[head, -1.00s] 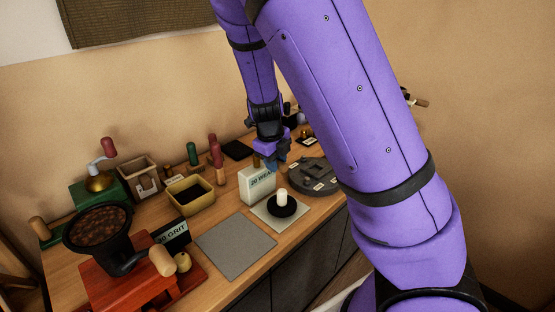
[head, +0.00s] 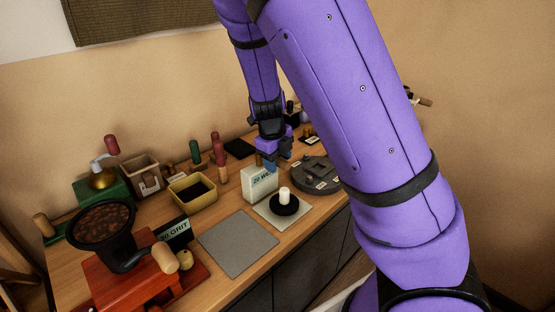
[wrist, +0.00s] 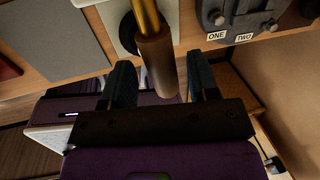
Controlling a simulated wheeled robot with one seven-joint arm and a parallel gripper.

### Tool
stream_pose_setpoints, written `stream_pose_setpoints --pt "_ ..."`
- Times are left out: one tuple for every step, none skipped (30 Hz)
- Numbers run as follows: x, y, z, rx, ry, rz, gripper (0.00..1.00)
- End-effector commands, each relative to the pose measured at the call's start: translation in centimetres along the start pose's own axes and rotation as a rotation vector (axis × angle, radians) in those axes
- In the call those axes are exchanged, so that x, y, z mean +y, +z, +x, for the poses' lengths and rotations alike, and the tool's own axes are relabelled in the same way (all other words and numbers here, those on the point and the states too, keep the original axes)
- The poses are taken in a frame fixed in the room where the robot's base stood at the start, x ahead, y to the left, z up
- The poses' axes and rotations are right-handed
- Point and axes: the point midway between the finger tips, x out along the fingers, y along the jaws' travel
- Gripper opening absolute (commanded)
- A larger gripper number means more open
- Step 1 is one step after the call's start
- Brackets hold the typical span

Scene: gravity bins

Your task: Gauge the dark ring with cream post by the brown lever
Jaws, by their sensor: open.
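The dark ring (head: 284,208) with its cream post (head: 284,195) stands upright on a pale square plate (head: 265,212), in front of a white labelled box (head: 251,186). The brown lever (wrist: 157,66) shows in the wrist view as a brown grip on a brass rod. My gripper (wrist: 162,84) is open, its two dark fingers on either side of the grip's end, with gaps visible. In the head view my gripper (head: 278,164) is above and behind the white box. Part of the dark ring (wrist: 129,38) shows behind the rod; its post is hidden in the wrist view.
A grey round disc with tags (head: 317,175) stands right of the plate. A flat grey mat (head: 238,244) lies to its left. Farther left are a yellow tray (head: 192,201), a red grinder (head: 135,285) and a green-based mill (head: 98,190). The mat's surface is clear.

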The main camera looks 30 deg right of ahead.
Motion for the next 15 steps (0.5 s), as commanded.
stream_pose_setpoints --pt "0.0 0.1 -0.3 -0.001 0.0 -0.002 0.55" --pt "0.1 0.1 -0.5 -0.002 0.0 -0.003 0.55" --pt "0.1 0.1 -0.8 -0.003 0.0 -0.004 0.55" --pt "0.1 0.1 -1.2 -0.004 0.0 -0.003 0.55" --pt "0.1 0.1 -1.5 -0.004 0.0 -0.002 0.55" --pt "0.1 0.1 -2.0 -0.003 0.001 -0.003 0.55" --pt "0.1 0.1 -2.4 -0.003 0.0 -0.003 0.55" --pt "0.1 0.1 -2.8 -0.004 0.0 -0.004 0.55" --pt "0.1 0.1 -3.4 -0.004 0.001 -0.003 0.55" --pt "0.1 0.1 -3.8 -0.005 0.001 -0.004 0.55" --pt "0.1 0.1 -4.2 -0.005 0.0 -0.004 0.55" --pt "0.1 0.1 -4.8 -0.004 0.001 -0.004 0.55" --pt "0.1 0.1 -5.2 -0.004 0.0 -0.003 0.55" --pt "0.1 0.1 -5.6 -0.005 0.0 -0.003 0.55" --pt "0.1 0.1 -6.2 -0.005 0.001 -0.004 0.55"
